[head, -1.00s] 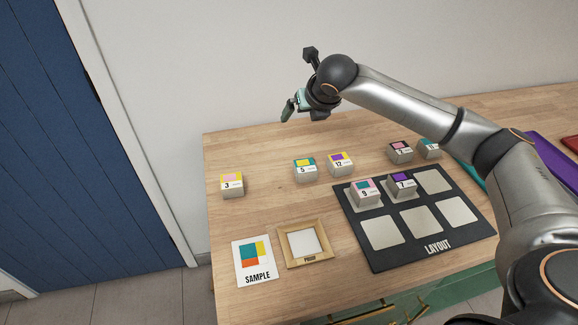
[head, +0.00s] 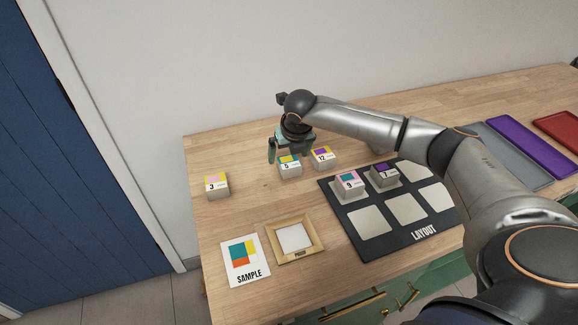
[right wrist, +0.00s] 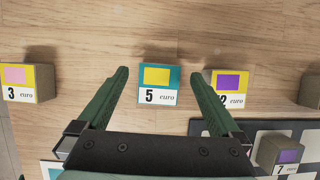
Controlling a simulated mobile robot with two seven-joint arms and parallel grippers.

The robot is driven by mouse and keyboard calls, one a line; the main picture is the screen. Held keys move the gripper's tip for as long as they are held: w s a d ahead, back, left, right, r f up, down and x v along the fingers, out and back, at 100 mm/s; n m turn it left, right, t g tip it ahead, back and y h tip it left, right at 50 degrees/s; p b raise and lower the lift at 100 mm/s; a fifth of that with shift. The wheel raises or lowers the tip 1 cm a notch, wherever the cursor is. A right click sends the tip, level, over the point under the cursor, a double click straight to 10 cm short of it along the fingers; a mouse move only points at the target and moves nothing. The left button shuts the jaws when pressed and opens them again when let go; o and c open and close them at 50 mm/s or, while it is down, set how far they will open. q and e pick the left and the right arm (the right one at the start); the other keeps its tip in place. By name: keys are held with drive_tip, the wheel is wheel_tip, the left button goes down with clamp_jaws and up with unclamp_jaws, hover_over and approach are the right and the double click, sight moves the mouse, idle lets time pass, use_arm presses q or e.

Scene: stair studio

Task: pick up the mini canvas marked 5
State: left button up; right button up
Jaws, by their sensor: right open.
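The mini canvas marked 5 (head: 289,167) is a small block with a teal top and a yellow patch. It stands on the wooden table, left of the canvas marked 12 (head: 322,158). In the right wrist view the canvas marked 5 (right wrist: 158,84) lies ahead, between the lines of the two fingers. My right gripper (right wrist: 160,85) is open and empty. In the head view the right gripper (head: 287,152) is just above and behind the canvas marked 5, its fingers partly hidden. My left gripper is not in view.
The canvas marked 3 (head: 217,185) stands apart at the left. The black layout board (head: 345,235) holds canvases 9 (head: 349,184) and 7 (head: 383,175). A sample card (head: 245,261) and a wooden proof frame (head: 295,238) lie in front. Trays (head: 530,150) are at the right.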

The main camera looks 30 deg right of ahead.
drive_tip(key=shift+x, duration=1.4)
drive_tip(key=c, duration=1.4)
drive_tip(key=shift+o, duration=0.2)
drive_tip(key=shift+r, duration=0.15)
